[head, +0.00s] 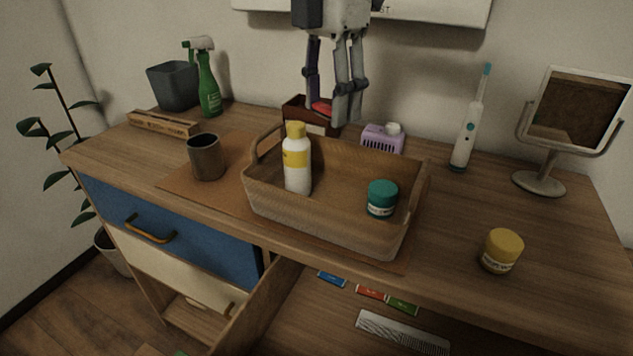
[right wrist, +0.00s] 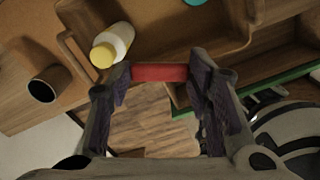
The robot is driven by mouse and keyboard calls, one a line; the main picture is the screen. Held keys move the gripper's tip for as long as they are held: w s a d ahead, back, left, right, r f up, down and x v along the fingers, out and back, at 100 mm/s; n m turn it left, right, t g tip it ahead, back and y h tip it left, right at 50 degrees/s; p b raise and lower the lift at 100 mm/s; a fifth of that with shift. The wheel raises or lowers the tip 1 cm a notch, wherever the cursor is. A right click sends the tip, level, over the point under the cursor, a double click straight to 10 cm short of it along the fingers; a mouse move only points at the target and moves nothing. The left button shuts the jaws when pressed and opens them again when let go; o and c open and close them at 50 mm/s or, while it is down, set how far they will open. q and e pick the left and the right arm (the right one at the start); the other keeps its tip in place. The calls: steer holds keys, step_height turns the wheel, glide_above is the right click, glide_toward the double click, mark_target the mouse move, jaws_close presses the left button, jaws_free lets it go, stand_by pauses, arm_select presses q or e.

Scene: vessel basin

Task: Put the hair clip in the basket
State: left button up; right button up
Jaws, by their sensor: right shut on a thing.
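The woven basket (head: 325,222) stands on the desk with a white bottle and a teal-lidded jar inside. My right gripper (head: 331,108) points down from the top of the head view, appearing just beyond the basket's back edge. It is shut on a red bar-shaped thing, which I take to be the hair clip (head: 321,107). In the right wrist view the red clip (right wrist: 160,72) spans between the two fingertips. The basket shows beyond it. My left gripper is not in view.
In the basket are the white bottle (head: 297,170) and teal jar (head: 382,199). A dark box (head: 296,113) and a purple holder (head: 382,139) stand behind it. A cup (head: 206,158) is left; a yellow jar (head: 502,251) is right. A drawer is open in front.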

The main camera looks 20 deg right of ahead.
steer(key=f, duration=1.7)
steer(key=shift+s+f, duration=0.2)
steer(key=shift+s, duration=0.2)
steer(key=shift+f, duration=0.1)
steer(key=o, duration=0.4)
steer(key=shift+o, duration=0.2)
step_height(320, 180, up, 12)
